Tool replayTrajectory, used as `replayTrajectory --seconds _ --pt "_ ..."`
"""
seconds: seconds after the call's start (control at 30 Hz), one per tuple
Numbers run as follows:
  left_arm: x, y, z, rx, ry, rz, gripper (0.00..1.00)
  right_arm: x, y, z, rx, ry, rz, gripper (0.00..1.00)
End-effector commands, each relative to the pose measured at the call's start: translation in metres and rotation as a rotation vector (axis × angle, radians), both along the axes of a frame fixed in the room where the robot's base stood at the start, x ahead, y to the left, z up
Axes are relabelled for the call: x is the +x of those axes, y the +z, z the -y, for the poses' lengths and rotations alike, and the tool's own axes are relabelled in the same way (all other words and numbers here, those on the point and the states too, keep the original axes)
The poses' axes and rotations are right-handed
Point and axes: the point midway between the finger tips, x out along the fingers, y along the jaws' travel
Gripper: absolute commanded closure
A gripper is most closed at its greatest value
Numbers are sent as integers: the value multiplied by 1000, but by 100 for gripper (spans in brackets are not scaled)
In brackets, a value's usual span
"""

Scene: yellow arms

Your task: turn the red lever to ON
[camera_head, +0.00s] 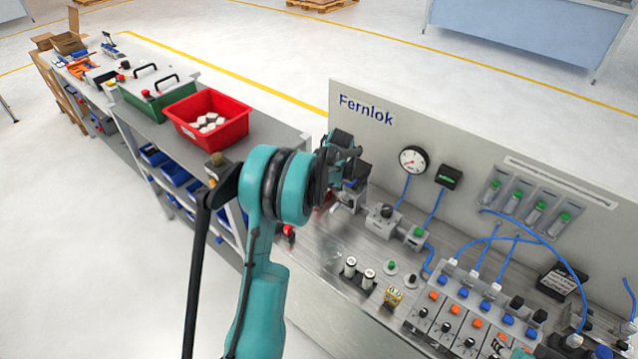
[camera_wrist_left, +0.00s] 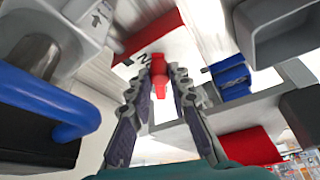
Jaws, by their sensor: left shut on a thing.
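The red lever (camera_wrist_left: 152,36) shows in the left wrist view, with its narrow end between the fingers of my left gripper (camera_wrist_left: 163,72). The gripper is shut on that end. In the head view my left gripper (camera_head: 346,160) is at the left end of the grey panel bench, beside a grey valve block (camera_head: 351,194). My own wrist hides most of the lever there, and I cannot read an ON mark or the lever's angle. A dark mark like a 2 shows beside the lever in the wrist view.
The Fernlok back panel (camera_head: 440,135) stands close behind the gripper, with a round gauge (camera_head: 412,159) and blue tubes. Small fittings (camera_head: 358,270) stand on the bench front. A red bin (camera_head: 207,118) of white pieces stands on the left bench.

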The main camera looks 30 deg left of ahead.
Motion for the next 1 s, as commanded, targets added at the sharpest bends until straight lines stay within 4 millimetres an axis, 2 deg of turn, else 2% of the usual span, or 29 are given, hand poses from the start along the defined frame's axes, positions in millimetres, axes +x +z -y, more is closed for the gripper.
replayTrajectory --seconds 0.47,0.5,0.57,0.87,1.0 --pt "1 0 1 0 13 1 100 0 0 0 0 0 0 57" --pt "1 0 1 0 13 1 73 0 0 0 0 0 0 57" --pt "1 0 0 0 13 1 60 0 0 0 0 0 0 57" --pt "1 1 1 0 12 0 60 0 0 0 0 0 0 57" --pt "-1 12 5 0 12 0 60 0 0 0 0 0 0 57"
